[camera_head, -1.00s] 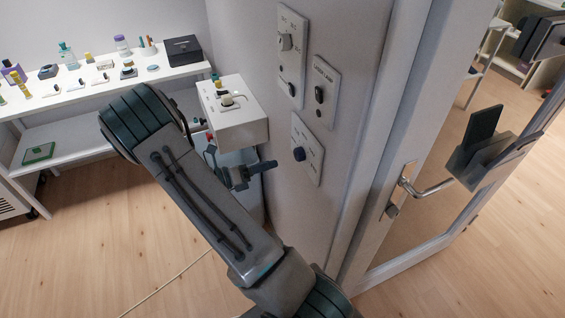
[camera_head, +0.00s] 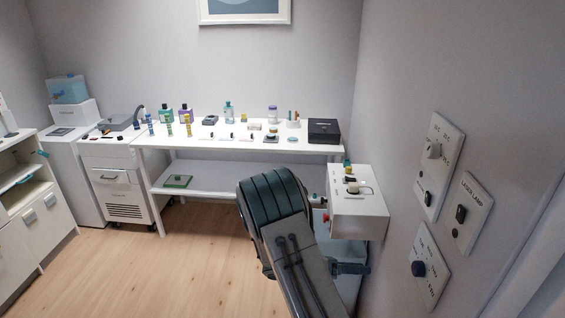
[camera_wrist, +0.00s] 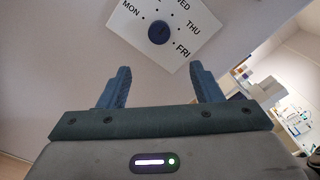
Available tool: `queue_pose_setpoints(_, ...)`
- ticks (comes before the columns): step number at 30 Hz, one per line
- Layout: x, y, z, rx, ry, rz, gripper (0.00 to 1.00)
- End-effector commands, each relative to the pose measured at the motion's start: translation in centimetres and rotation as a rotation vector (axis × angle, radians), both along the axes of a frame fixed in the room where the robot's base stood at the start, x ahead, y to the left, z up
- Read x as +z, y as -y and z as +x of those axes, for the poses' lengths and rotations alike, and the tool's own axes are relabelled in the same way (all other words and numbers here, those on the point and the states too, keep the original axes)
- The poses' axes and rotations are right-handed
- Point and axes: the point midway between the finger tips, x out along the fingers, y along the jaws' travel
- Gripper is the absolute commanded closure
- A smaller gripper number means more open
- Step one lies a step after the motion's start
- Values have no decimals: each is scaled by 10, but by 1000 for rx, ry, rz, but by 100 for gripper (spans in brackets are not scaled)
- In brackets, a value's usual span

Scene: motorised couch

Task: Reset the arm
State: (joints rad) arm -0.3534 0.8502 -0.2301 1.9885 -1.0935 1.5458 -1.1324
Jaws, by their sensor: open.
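My gripper (camera_wrist: 160,88) is open in the wrist view, with its two blue-grey fingers spread apart and nothing between them. Beyond the fingertips is a white panel with a dark blue round knob (camera_wrist: 159,32) and day labels such as MON, THU and FRI. The same dial panel (camera_head: 430,277) shows on the right wall in the head view. My arm rises at the lower middle of the head view, bent at a dark green joint. The fingers are not clearly visible in the head view.
A white wall box (camera_head: 358,217) stands close to the right of my arm. A long white table (camera_head: 230,143) with bottles and small items runs along the back wall. A laser lamp switch plate (camera_head: 469,212) and another switch panel (camera_head: 433,180) are on the right wall. Wooden floor at left is clear.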

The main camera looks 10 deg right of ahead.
Motion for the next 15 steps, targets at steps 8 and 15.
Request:
queue_pose_setpoints(8, 27, -2, -36, -173, 314, 169, 41)
queue_pose_setpoints(15, 51, -17, -76, -408, 698, 339, 41)
